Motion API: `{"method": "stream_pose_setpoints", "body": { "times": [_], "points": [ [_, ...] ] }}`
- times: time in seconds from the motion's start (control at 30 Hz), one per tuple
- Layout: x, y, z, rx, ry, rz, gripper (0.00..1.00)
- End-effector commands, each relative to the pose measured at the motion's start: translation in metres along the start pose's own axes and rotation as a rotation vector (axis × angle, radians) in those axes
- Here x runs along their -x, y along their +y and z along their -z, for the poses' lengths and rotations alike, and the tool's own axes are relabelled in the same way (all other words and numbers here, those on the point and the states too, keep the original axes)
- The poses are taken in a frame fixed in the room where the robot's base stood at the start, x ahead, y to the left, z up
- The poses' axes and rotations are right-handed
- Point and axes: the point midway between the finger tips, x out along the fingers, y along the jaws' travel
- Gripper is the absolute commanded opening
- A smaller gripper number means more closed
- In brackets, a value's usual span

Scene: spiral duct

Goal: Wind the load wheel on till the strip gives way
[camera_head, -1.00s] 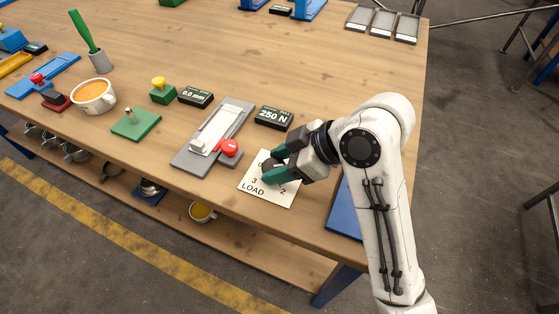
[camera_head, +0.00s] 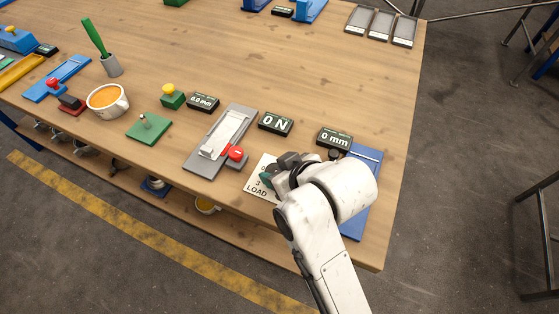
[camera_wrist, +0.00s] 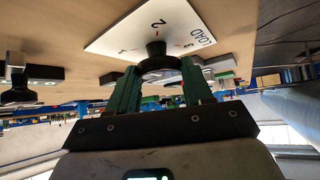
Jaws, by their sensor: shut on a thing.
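The load wheel (camera_wrist: 157,62) is a dark round knob on a white plate (camera_head: 263,162) marked LOAD, with numbers around it. My gripper (camera_wrist: 160,80) has its green fingers shut on the wheel from both sides. In the head view my gripper (camera_head: 272,178) is over the plate, and my arm hides most of the wheel. The pale strip (camera_head: 223,131) lies in a grey holder (camera_head: 240,112) left of the plate; I cannot tell whether it is whole. A black readout (camera_head: 276,123) behind the plate shows 0 N.
A second readout (camera_head: 334,138) shows 0 mm, beside a blue fixture (camera_head: 357,215) partly behind my arm. A green block with a peg (camera_head: 148,129) and an orange-filled cup (camera_head: 107,98) stand left. The table's middle is clear.

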Motion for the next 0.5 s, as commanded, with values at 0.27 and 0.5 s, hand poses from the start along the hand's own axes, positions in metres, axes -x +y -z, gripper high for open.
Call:
{"method": "stream_pose_setpoints", "body": {
  "times": [0.27, 0.5],
  "points": [
    [0.0013, -0.0022, 0.0018, -0.097, 0.000, -0.097, 0.20],
    [0.0004, -0.0019, 0.0010, -0.133, 0.001, -0.133, 0.20]
  ]
}}
